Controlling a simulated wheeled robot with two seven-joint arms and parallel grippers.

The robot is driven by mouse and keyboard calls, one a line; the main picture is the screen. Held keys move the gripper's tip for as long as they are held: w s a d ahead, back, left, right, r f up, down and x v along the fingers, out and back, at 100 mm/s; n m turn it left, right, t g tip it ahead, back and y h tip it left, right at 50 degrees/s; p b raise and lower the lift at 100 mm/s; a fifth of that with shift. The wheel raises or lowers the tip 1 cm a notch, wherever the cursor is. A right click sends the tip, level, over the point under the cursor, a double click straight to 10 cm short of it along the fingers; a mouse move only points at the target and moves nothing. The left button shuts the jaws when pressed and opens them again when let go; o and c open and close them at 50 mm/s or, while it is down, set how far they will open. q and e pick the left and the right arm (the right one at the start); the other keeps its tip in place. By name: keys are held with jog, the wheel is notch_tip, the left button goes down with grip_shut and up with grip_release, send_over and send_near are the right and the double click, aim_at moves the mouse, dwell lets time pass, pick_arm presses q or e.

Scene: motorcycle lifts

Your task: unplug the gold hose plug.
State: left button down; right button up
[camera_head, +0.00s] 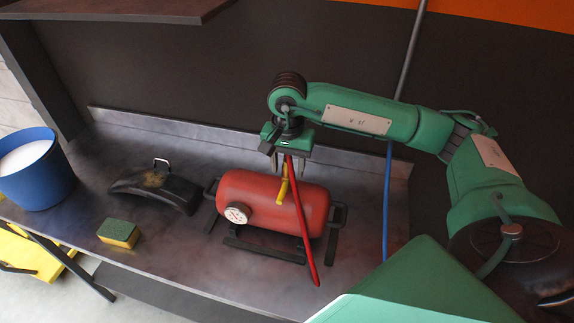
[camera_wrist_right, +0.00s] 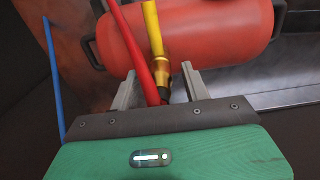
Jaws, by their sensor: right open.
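A red tank (camera_head: 258,200) with a round gauge lies on the bench in the head view; it also shows in the wrist view (camera_wrist_right: 205,30). The gold plug (camera_wrist_right: 158,72) is at the near end of a yellow hose (camera_wrist_right: 151,25), in front of the tank. A red hose (camera_wrist_right: 132,42) runs beside it. My right gripper (camera_head: 281,165) points down above the tank. Its fingers (camera_wrist_right: 158,78) are open, and the gold plug appears between them in the wrist view. I cannot tell whether either finger touches it. My left gripper is not in view.
The metal bench (camera_head: 180,256) also holds a black fender-like part (camera_head: 150,188), a green-and-yellow sponge (camera_head: 119,233) and a blue bucket (camera_head: 38,178). A blue hose (camera_head: 387,205) hangs right of the tank. A dark shelf (camera_head: 110,10) overhangs at upper left.

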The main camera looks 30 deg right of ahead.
jog(key=shift+b, duration=0.35)
grip_shut()
jog(key=shift+r, duration=0.1)
jog(key=shift+r, duration=0.1)
jog(key=shift+r+p, duration=0.9)
jog(key=shift+r, duration=1.9)
